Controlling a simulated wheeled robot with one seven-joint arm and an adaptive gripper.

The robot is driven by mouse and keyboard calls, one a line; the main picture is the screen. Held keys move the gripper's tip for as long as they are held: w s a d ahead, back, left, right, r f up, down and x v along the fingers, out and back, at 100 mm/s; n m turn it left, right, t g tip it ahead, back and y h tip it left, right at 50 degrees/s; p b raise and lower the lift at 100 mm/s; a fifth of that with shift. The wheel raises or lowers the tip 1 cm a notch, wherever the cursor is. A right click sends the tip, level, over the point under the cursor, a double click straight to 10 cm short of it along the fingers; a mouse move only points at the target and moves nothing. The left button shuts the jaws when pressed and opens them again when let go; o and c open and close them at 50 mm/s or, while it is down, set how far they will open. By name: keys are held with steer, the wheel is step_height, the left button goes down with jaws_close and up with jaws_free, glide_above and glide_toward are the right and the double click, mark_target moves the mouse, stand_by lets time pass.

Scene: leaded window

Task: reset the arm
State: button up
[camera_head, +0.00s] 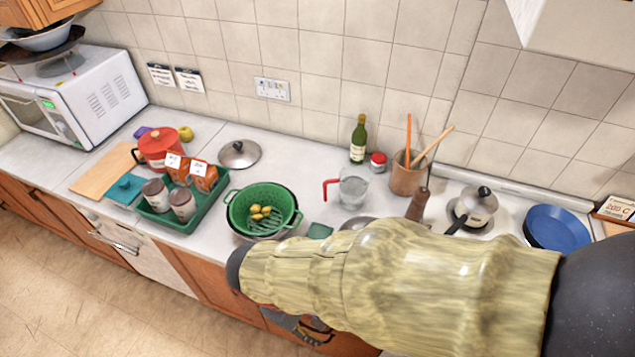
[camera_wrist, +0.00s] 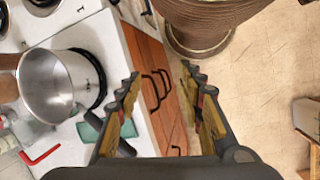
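My arm in a mottled yellow-beige sleeve reaches across the lower right of the head view. My gripper (camera_head: 301,328) shows only in part below the sleeve, in front of the counter's cabinets; the arm hides the rest. In the wrist view my gripper (camera_wrist: 163,78) has its two fingers spread wide apart. Nothing is between them; cabinet fronts and floor show through the gap.
A steel saucepan (camera_wrist: 55,85) sits on the counter left of the fingers. A brown round object (camera_wrist: 200,30) stands on the floor ahead. The counter also holds a green colander (camera_head: 240,207), a glass jug (camera_head: 354,190), a kettle (camera_head: 477,206) and blue plates (camera_head: 558,229).

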steer(key=w+d+r+m+t+y+b, duration=0.2)
steer(key=d+r+m, duration=0.3)
steer(key=d+r, duration=0.2)
steer(key=w+d+r+m+t+y+b, duration=0.2)
steer(key=d+r+m, duration=0.3)
steer(key=d, duration=0.7)
step_height(320, 180, up, 2)
steer(key=shift+w+r+m+t, duration=0.15)
steer(key=shift+w+m+t, duration=0.2)
steer(key=shift+t, duration=0.45)
